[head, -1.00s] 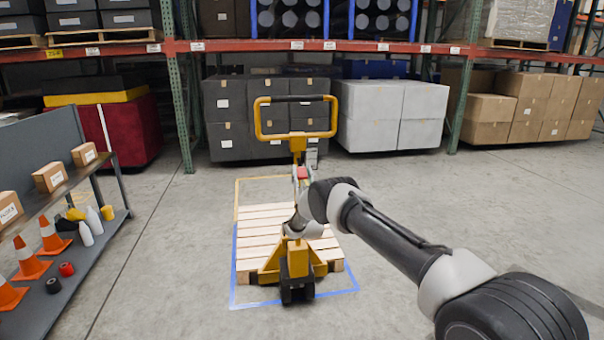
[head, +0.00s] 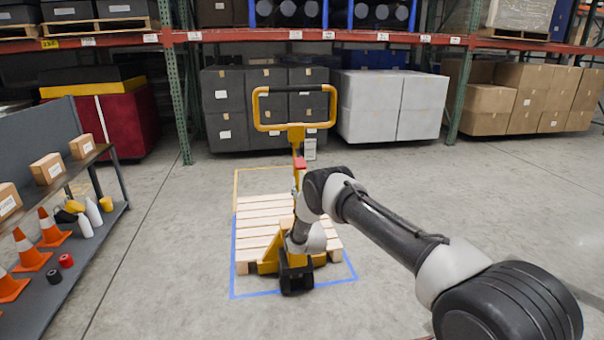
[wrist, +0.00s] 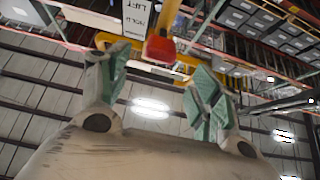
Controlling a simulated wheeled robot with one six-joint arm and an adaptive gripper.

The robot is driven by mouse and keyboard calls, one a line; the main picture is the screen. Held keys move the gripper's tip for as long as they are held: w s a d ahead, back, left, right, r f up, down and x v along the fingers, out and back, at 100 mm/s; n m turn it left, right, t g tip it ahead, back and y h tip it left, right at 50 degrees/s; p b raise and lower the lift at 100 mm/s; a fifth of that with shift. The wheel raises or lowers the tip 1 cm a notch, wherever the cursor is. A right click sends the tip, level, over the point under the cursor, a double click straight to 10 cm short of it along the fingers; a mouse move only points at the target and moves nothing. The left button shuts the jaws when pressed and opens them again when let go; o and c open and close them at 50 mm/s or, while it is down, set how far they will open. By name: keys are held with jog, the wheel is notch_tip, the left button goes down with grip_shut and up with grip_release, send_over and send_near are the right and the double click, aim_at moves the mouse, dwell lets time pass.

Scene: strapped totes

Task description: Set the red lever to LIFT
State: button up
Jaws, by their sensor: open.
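The red lever (head: 300,163) is on the upright shaft of the yellow pallet jack (head: 293,127), below its loop handle. In the wrist view the red lever (wrist: 160,48) shows as a red block between and beyond the two green-padded fingertips. My gripper (wrist: 155,75) is open, with clear space between the fingers, and looks apart from the lever. A white label plate (wrist: 137,17) with dark lettering, including LIFT, is beside the lever, upside down in this view. In the head view my arm hides the gripper and part of the jack. The lever's exact setting cannot be told.
A wooden pallet (head: 262,222) lies at the jack inside blue and yellow floor tape (head: 232,262). A shelf cart (head: 95,232) with cones and boxes stands at left. Racks with dark and white boxes (head: 395,105) stand behind. The concrete floor around the jack is clear.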

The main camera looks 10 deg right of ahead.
jog(key=shift+v, duration=1.6)
jog(key=shift+f, duration=0.1)
notch_tip(320, 180, down, 20)
jog(key=a+n+g+y, duration=0.1)
jog(key=g+y, duration=0.1)
jog(key=g, duration=0.9)
jog(key=s+g, duration=0.5)
jog(key=s, duration=0.1)
jog(key=s+d+r+g, duration=0.1)
jog(key=s+d+r, duration=0.4)
jog(key=s+r, duration=1.1)
jog(key=s+d+r+g+h, duration=0.1)
jog(key=s+d+r, duration=0.4)
jog(key=s+r, duration=1.2)
jog(key=s+d+r+m+g+h, duration=0.1)
jog(key=s+d+r, duration=0.5)
jog(key=s+r, duration=1.1)
jog(key=shift+s+r+g, duration=0.15)
jog(key=shift+s+g, duration=0.65)
jog(key=shift+s, duration=0.35)
